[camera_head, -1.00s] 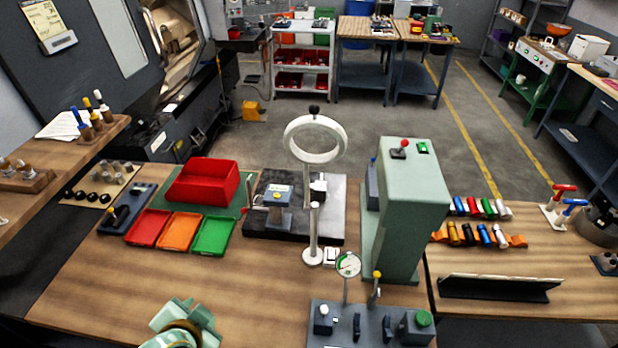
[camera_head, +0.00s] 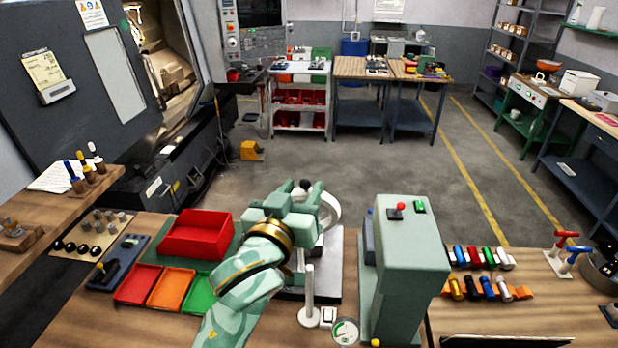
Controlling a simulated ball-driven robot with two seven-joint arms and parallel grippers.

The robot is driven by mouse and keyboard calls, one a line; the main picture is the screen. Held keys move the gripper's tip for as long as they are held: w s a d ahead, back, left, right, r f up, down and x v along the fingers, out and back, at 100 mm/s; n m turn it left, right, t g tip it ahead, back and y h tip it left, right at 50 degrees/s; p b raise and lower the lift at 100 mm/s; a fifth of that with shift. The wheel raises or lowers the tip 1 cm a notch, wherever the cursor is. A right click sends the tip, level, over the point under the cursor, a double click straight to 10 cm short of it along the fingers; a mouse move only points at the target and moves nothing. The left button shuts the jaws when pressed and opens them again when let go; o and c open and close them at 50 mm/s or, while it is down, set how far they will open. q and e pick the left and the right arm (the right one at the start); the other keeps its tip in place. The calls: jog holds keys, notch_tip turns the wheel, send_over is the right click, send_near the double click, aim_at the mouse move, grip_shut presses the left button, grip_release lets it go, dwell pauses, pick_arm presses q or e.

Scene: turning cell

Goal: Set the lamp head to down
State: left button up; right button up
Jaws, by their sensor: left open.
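The lamp has a white ring head (camera_head: 331,210) on a white post (camera_head: 309,290) that stands on the wooden bench. The ring is largely hidden behind my left gripper; its right part shows. A small dark knob (camera_head: 305,184) at the top of the head shows between the finger ends. My left gripper (camera_head: 302,191) is open around or just in front of this knob; I cannot tell whether it touches. My right gripper is not in view.
A tall pale green machine (camera_head: 410,260) stands close to the right of the lamp. A red bin (camera_head: 197,233) and red, orange and green trays (camera_head: 172,289) lie to the left. A round dial gauge (camera_head: 345,331) is at the front.

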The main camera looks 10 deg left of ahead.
pick_arm(q)
jog(key=x, duration=0.4)
jog(key=shift+w, duration=0.25)
grip_shut()
jog(key=shift+w, duration=0.15)
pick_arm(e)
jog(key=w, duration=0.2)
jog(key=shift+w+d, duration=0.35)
